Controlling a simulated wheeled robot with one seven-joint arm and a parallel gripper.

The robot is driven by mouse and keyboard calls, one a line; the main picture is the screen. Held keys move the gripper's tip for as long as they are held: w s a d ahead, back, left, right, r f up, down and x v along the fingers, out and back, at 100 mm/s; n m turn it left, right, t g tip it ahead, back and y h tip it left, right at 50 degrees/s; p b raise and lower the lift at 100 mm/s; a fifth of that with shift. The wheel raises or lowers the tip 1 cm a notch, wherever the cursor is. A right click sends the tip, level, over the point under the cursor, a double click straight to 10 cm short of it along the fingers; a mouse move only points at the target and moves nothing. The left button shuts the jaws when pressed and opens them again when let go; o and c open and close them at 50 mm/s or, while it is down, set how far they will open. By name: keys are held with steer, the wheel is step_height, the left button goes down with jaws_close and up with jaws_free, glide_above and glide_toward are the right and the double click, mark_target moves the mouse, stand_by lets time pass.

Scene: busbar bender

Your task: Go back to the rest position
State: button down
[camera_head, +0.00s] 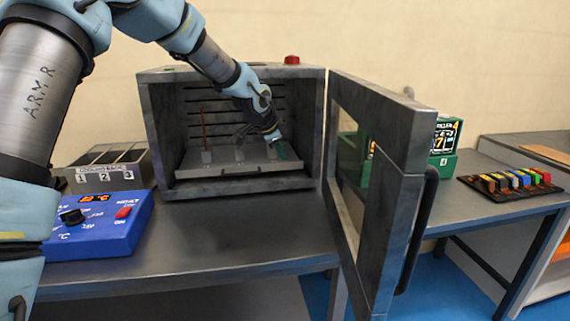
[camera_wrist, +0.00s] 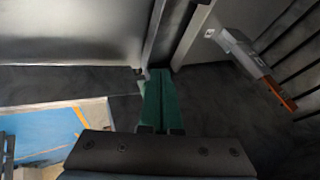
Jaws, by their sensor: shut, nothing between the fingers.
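My gripper (camera_head: 285,151) is inside the open oven (camera_head: 162,130), near the right end of the tray (camera_head: 230,171). Its green fingers are together in the wrist view (camera_wrist: 160,82), with nothing between them. In the head view my arm comes in from the upper left and passes through the oven's open front. A thin reddish-brown bar (camera_head: 203,130) stands upright at the tray's left side. In the wrist view a grey block with an orange-brown end (camera_wrist: 255,68) lies to the right of the fingers, apart from them. Whether the fingertips touch the tray is unclear.
The oven door (camera_head: 385,140) stands open on the right, jutting toward me, with a black handle (camera_head: 415,230). A blue control box (camera_head: 100,226) and a numbered rack (camera_head: 105,177) are at left. A green box (camera_head: 443,165) and colored blocks (camera_head: 515,180) are beyond the door.

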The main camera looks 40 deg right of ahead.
steer(key=w+a+f+n+y, duration=0.15)
steer(key=a+n, duration=0.35)
steer(key=a, duration=0.9)
steer(key=w+a+f+n+y, duration=0.1)
steer(key=a+n+y, duration=0.25)
steer(key=a, duration=1.15)
steer(key=s+a+n, duration=0.4)
steer(key=a, duration=0.3)
steer(key=s+a+f+n+g+y, duration=0.1)
steer(key=s+a+n, duration=0.3)
steer(key=a, duration=0.4)
steer(key=s+a+n, duration=0.4)
steer(key=s+a, duration=0.2)
steer(key=a, duration=0.2)
steer(key=shift+f+g, duration=0.3)
steer(key=shift+a, duration=0.1)
